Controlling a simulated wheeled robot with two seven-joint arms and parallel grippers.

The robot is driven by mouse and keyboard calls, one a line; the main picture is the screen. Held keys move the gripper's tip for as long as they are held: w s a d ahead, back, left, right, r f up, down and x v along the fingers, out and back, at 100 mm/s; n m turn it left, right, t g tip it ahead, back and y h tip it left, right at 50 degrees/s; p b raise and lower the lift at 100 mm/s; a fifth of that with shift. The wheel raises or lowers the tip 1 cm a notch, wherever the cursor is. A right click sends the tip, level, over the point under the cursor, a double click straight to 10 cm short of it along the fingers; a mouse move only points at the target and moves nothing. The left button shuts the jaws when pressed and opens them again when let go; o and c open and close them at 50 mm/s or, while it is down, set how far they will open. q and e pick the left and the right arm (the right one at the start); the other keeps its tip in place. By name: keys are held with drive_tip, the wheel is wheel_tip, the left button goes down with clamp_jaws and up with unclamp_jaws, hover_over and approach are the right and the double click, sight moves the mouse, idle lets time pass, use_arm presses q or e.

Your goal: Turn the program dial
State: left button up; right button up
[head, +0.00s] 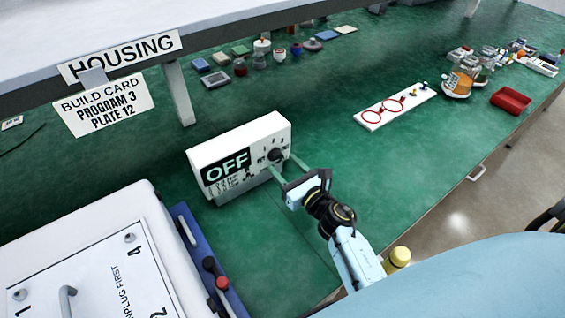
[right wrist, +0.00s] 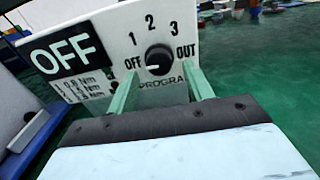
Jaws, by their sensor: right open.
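A white box with a program dial stands on the green bench; its display (head: 226,167) reads OFF. The black dial (head: 275,155) is on its front, at the right. In the right wrist view the dial (right wrist: 158,59) has OFF, 1, 2, 3 and OUT around it, and its white mark points left toward OFF. My right gripper (head: 284,164) is open, its two green fingers reaching toward the box front. In the wrist view the fingers (right wrist: 163,82) stand on either side of the dial and slightly below it; I cannot tell whether they touch it. My left gripper is not in view.
A build card (head: 104,104) on the shelf reads PROGRAM 3, PLATE 12. A white housing (head: 90,250) lies at the lower left beside a blue tray (head: 190,235). A white board with red rings (head: 395,106) and a red bin (head: 511,100) are to the right. Bench around the gripper is clear.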

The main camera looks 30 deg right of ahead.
drive_tip(key=shift+w+a, duration=0.15)
drive_tip(key=shift+w, duration=0.75)
drive_tip(key=c, duration=1)
drive_tip(key=shift+o, duration=0.2)
